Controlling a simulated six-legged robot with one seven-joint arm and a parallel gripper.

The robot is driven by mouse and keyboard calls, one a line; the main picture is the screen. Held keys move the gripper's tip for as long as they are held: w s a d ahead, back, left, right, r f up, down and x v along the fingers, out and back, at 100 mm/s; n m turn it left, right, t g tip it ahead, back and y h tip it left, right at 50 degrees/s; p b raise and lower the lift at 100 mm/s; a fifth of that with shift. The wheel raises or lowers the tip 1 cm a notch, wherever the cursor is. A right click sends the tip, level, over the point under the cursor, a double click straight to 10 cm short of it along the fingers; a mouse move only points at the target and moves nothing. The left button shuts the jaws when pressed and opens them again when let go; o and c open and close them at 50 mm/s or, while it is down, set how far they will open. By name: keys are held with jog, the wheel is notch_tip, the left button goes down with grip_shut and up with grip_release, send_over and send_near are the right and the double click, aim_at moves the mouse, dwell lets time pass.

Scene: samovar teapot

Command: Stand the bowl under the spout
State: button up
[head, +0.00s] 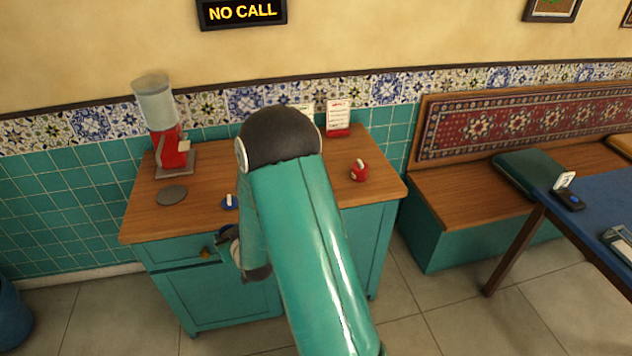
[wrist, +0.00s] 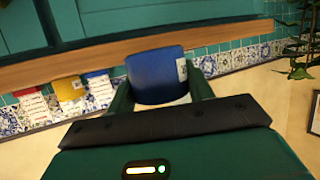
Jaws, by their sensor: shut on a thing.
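In the wrist view my gripper (wrist: 161,91) is shut on a blue vessel (wrist: 158,70) with a white tag on its side. The vessel sits between the two green fingers; I cannot tell whether it is the bowl. In the head view a small blue thing with a white tag (head: 229,202) shows at the counter's front edge, beside my arm; I cannot tell if it is the held one. A red dispenser (head: 172,150) with a clear grey top stands at the counter's back left. Its spout is too small to make out.
The wooden counter (head: 210,190) has a grey disc (head: 172,195) at left and a small red tagged pot (head: 359,172) at right. A red-based card (head: 338,120) stands at the back. A bench (head: 470,190) and blue table (head: 595,205) are to the right.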

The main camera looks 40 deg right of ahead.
jog(key=s+d+r+m+h, duration=0.1)
jog(key=s+d+r, duration=0.2)
jog(key=d, duration=0.6)
jog(key=s+d+r+m+g+h, duration=0.1)
jog(key=s+d+r+m+h, duration=0.1)
jog(key=d+r, duration=0.4)
jog(key=s+d+r+m+h, duration=0.1)
jog(key=s+d+r, duration=0.3)
jog(key=d, duration=0.8)
jog(key=shift+d+r+g+h, duration=0.15)
jog(key=shift+d+g+h, duration=0.15)
jog(key=shift+d+h, duration=0.15)
